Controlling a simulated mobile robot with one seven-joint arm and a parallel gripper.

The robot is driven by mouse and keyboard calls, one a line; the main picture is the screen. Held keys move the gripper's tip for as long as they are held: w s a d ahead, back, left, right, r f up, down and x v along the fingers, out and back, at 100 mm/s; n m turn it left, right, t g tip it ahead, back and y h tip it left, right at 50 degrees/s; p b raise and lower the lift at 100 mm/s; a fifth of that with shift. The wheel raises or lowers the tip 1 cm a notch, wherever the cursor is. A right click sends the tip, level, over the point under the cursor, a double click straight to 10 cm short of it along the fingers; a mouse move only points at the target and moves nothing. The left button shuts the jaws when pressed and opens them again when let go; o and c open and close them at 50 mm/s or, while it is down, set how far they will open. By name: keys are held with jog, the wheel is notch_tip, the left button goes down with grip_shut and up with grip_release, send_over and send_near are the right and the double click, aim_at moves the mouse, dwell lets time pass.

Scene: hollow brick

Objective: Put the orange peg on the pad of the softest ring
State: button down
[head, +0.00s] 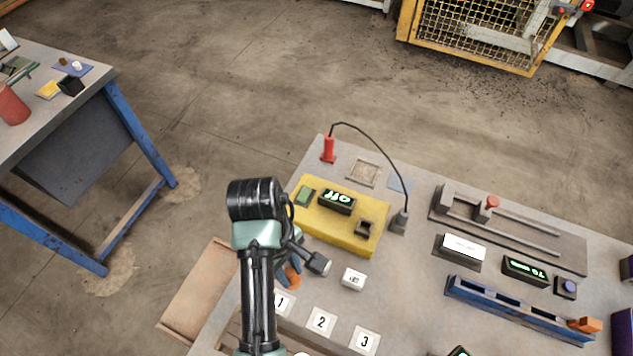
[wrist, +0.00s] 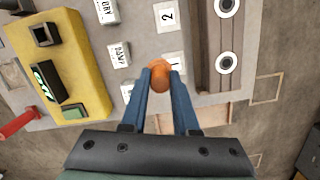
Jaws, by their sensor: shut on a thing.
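My gripper (wrist: 157,84) is shut on the orange peg (wrist: 157,72), which sits between its blue fingertips. The peg also shows in the head view (head: 292,278), partly behind my arm. In the wrist view it overlaps the edge of pad 1 (wrist: 174,62); I cannot tell whether it touches the surface. Pad 2 (head: 321,321) and pad 3 (head: 366,341) lie in a row beside pad 1 (head: 281,302), with nothing on them. Two pale rings with dark centres, an upper ring (wrist: 228,6) and a lower ring (wrist: 226,63), sit in a grey channel right of the pads.
A yellow unit (head: 345,232) with a lit display stands behind the pads. A red probe (head: 328,150) has a black cable looping to a dark stand (head: 399,221). Small white labelled blocks (head: 353,278) stand near the pads. A blue rail (head: 515,306) and slider fixture (head: 510,230) occupy the right.

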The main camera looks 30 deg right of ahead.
jog(key=s+d+n+t+h+p, duration=0.1)
jog(key=s+d+n, duration=0.2)
jog(key=s+n, duration=0.7)
jog(key=f, duration=0.3)
jog(key=w+f+n, duration=0.1)
jog(key=f, duration=0.3)
jog(key=f+n, duration=0.1)
jog(key=f, duration=0.2)
jog(key=shift+w+a+f, duration=0.2)
jog(key=shift+w+a, duration=0.05)
jog(key=shift+w, duration=0.05)
jog(key=c, duration=0.7)
grip_release()
jog(key=shift+f, duration=0.15)
jog(key=shift+o, duration=0.2)
notch_tip(320, 180, up, 12)
jog(key=a, duration=0.1)
jog(key=shift+a, duration=0.4)
jog(key=shift+w, duration=0.1)
